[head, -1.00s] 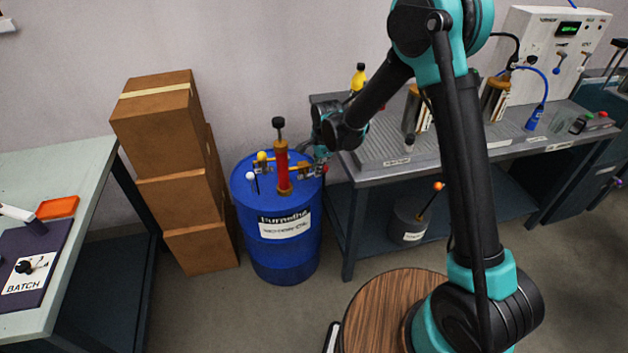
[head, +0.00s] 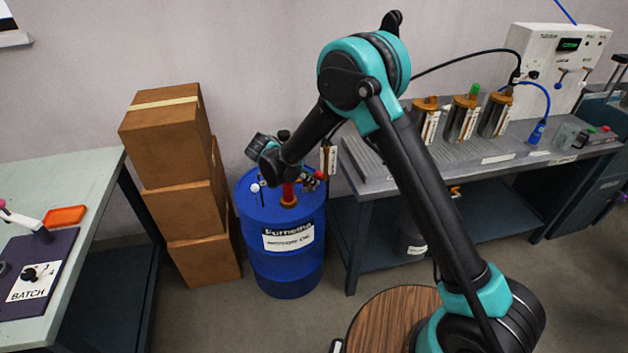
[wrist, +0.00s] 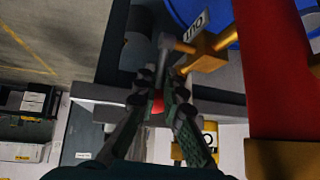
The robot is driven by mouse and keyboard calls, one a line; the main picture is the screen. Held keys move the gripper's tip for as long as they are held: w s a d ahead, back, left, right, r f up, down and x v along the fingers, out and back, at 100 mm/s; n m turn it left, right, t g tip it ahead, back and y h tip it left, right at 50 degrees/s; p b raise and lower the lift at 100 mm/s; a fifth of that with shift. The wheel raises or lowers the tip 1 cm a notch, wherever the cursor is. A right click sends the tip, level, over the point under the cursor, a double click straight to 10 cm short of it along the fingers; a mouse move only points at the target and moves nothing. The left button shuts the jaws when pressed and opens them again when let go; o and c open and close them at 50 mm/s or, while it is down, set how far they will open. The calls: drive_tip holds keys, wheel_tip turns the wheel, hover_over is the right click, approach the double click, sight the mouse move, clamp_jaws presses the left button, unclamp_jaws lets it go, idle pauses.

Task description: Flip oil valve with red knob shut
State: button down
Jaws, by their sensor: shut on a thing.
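The blue oil drum (head: 280,262) stands against the wall with a red pump (head: 289,194) on its top. In the head view a red knob (head: 320,175) shows at the pump's right, beside my gripper (head: 309,183), which is partly hidden by my wrist. In the wrist view my gripper (wrist: 163,92) is shut on the red knob (wrist: 157,105), with only a bit of red showing between the fingers. A brass valve fitting (wrist: 205,52) with a grey-ended handle and an "OUT" label lies just beyond. The red pump tube (wrist: 263,65) rises at right.
Stacked cardboard boxes (head: 172,205) stand left of the drum. A metal bench (head: 480,153) with several tubes stands close at its right. A white knob (head: 255,188) sits on the drum's left side. Floor in front of the drum is clear.

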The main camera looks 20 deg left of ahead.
drive_tip(key=shift+a, duration=0.1)
idle(0.3)
drive_tip(key=c, duration=1.6)
unclamp_jaws()
drive_tip(key=v, duration=1.2)
drive_tip(key=shift+s+a+f, duration=0.1)
drive_tip(key=shift+a+f, duration=0.05)
drive_tip(key=shift+f, duration=0.05)
drive_tip(key=shift+c, duration=0.2)
